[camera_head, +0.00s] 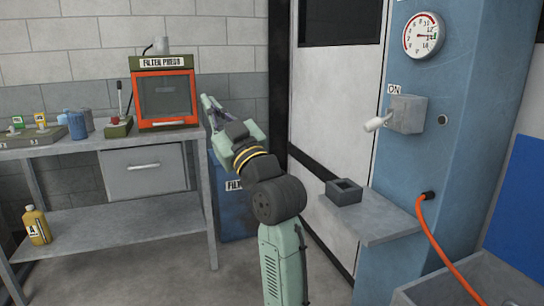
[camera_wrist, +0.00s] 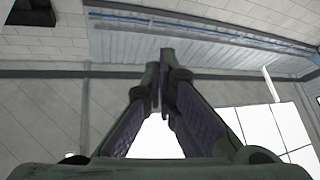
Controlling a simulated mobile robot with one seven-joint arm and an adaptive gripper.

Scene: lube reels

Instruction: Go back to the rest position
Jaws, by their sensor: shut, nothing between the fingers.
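My gripper (camera_head: 207,103) is at the end of my raised arm in the head view, left of the white door and close to the right end of the workbench. In the wrist view my gripper (camera_wrist: 160,75) has its two fingers together at the tips, with nothing held between them. Behind the fingers the wrist view shows walls and a bright patch, and no object is near the fingertips.
A workbench (camera_head: 100,228) on the left bears the orange filter press (camera_head: 164,94), a small lever unit (camera_head: 118,126) and bottles. A blue drum (camera_head: 232,205) stands behind my arm. On the right, a blue column (camera_head: 470,110) carries a gauge (camera_head: 424,35), a lever switch (camera_head: 404,114) and a shelf (camera_head: 372,222).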

